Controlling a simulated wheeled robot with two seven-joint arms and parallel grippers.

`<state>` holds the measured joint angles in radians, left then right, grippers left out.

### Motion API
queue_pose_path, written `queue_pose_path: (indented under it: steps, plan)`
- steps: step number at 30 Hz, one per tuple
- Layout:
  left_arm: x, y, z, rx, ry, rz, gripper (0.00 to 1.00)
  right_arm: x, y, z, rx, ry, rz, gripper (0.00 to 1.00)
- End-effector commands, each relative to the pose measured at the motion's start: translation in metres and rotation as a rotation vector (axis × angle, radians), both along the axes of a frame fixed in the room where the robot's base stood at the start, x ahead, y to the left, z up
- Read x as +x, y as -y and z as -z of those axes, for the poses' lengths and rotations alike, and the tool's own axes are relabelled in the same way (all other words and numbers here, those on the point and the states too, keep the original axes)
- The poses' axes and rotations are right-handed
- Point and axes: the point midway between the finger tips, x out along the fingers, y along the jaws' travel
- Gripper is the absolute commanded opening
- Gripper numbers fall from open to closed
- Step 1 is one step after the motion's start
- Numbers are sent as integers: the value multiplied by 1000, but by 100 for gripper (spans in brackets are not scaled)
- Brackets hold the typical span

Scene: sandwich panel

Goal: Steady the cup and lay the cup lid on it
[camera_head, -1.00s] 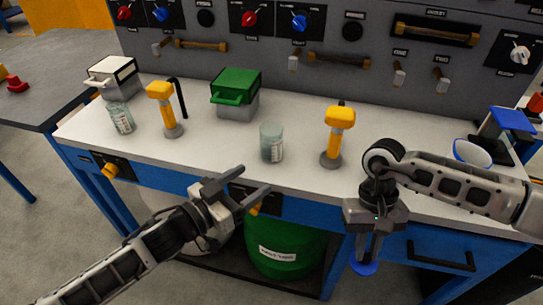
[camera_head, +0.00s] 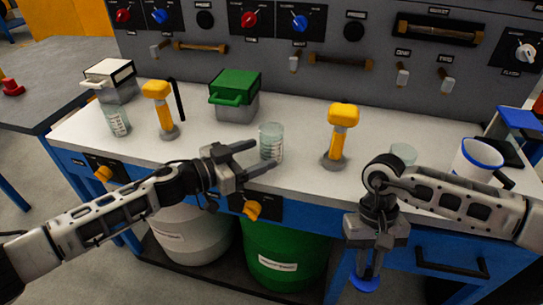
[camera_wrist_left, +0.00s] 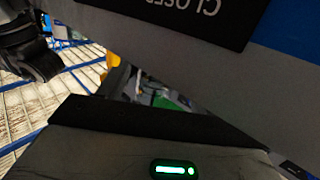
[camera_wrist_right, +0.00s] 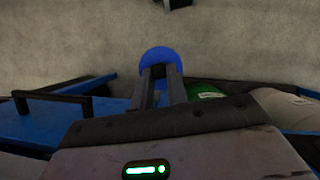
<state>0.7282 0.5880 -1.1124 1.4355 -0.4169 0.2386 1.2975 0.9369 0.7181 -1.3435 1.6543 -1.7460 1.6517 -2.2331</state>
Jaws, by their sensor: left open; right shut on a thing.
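A white cup with a blue rim (camera_head: 478,160) stands upright at the right end of the white bench, partly hidden behind my right arm. The blue round cup lid (camera_head: 364,284) is held in my right gripper (camera_head: 367,266), in front of the bench and below its top, away from the cup. The lid also shows between the right fingertips in the right wrist view (camera_wrist_right: 161,60). My left gripper (camera_head: 264,153) is open and empty at the bench's front edge, its fingers close to a clear beaker (camera_head: 271,138); I cannot tell whether they touch it.
Yellow-headed tools (camera_head: 342,135) stand on the white bench (camera_head: 215,135). A green-topped box (camera_head: 236,90) and other clear beakers (camera_head: 118,122) are there too. A grey panel (camera_head: 210,25) closes the back. A green drum (camera_head: 285,255) sits under the bench.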

Motion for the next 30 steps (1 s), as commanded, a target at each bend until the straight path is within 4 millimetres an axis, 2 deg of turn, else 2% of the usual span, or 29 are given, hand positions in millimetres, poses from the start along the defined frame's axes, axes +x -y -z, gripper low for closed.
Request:
queue_pose_path:
  steps: [3,9,20,23,30]
  plan:
    - [9,14,0,0,0,0,65,0,0,-4,0,1,0,0]
    - [17,25,2,-1,-1,0,65,0,0,-3,0,1,0,0]
    - [19,28,3,1,-1,0,65,0,0,-3,0,1,0,0]
    - [19,28,3,1,-1,0,42,0,0,-3,0,1,0,0]
    - [19,28,3,0,0,0,42,0,0,-3,0,1,0,0]
